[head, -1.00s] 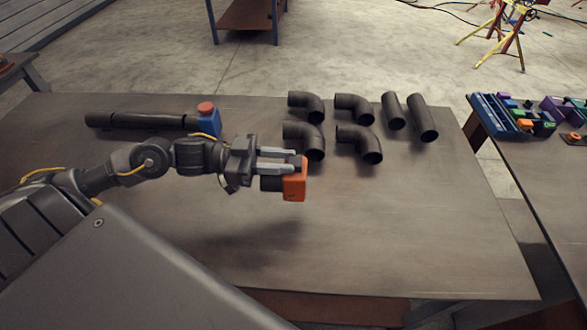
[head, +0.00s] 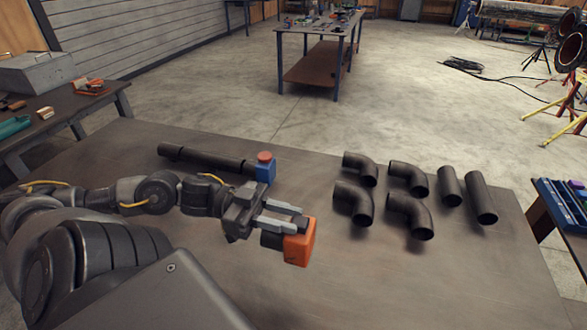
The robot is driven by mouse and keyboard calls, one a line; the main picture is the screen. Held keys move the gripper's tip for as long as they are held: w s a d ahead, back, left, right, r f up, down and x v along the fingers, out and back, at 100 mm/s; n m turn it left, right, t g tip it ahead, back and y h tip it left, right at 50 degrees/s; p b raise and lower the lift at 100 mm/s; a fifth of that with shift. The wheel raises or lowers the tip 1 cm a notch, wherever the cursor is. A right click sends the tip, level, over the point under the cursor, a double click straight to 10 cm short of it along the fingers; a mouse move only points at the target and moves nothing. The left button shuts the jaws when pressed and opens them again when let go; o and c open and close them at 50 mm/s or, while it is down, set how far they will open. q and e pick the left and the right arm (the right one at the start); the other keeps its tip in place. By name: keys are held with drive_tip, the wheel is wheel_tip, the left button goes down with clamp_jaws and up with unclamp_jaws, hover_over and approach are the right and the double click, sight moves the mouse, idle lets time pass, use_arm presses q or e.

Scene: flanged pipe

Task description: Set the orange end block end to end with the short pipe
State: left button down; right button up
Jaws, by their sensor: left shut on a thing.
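My left gripper (head: 283,217) is shut on the orange end block (head: 299,243), which has a dark round stub on its left side. It holds the block above the front middle of the table, clear of other parts. Two short straight black pipes lie at the right: a smaller one (head: 450,186) and a slightly longer one (head: 481,198). I cannot tell for sure which is the short pipe. A blue block (head: 265,172) with a red top sits at the right end of a long black pipe run (head: 207,159). My right gripper is not in view.
Several black elbows (head: 409,215) lie between the blue block and the straight pipes. The table (head: 420,285) is bare in front of them. A side table with a grey box (head: 36,72) is at the left, and a blue tray (head: 565,206) is at the right.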

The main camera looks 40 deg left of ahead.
use_arm(q)
drive_tip(key=shift+s+a+r, duration=0.1)
drive_tip(key=shift+s+r, duration=0.1)
drive_tip(key=shift+r, duration=0.05)
